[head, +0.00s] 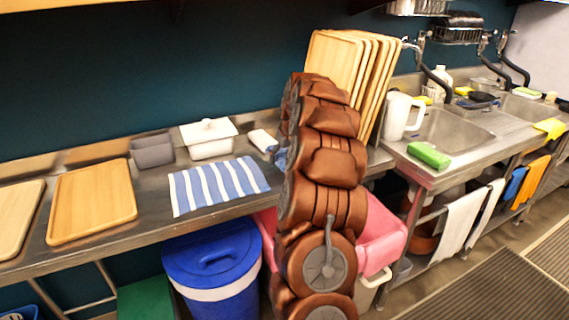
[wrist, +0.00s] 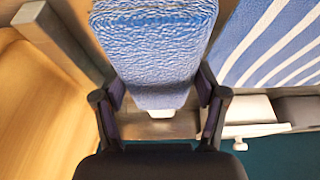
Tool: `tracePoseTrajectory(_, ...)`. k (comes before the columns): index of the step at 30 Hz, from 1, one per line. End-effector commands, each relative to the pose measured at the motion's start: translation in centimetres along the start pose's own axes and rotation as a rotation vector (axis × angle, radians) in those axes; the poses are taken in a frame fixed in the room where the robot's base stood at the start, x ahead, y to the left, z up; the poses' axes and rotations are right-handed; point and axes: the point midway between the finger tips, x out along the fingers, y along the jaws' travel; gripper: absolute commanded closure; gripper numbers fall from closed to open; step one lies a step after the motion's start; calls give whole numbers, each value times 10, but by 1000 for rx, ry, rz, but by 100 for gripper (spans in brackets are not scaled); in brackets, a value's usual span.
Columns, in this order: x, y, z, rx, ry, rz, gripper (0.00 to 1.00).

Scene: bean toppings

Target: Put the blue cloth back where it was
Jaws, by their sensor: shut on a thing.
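In the wrist view my gripper (wrist: 162,93) has its two fingers on either side of a blue, rough-textured cloth (wrist: 155,45) with a small white end, and is shut on it. In the head view, part of this blue cloth (head: 281,158) seems to show beside my brown arm, with a pale end toward the wall; my arm hides my gripper. It is at the counter, between the striped cloth and the upright boards. Whether it touches the counter I cannot tell. Another blue cloth (head: 515,183) hangs on the rail under the sinks at right.
A blue-and-white striped cloth (head: 220,185) lies flat on the counter (head: 155,200). A grey box (head: 152,150) and white lidded container (head: 209,138) stand behind it. Wooden boards (head: 335,62) stand upright behind my arm; a wooden tray (head: 92,200) lies left. A blue bin (head: 212,262) is below.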

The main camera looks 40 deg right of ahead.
Motion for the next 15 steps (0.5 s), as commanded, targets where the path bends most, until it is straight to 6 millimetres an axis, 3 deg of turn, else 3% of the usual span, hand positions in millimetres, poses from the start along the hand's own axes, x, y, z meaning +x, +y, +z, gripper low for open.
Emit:
tracePoseTrajectory(8,8,2,1,1,-1,-1,66)
tracePoseTrajectory(15,32,2,11,1,-2,-1,66)
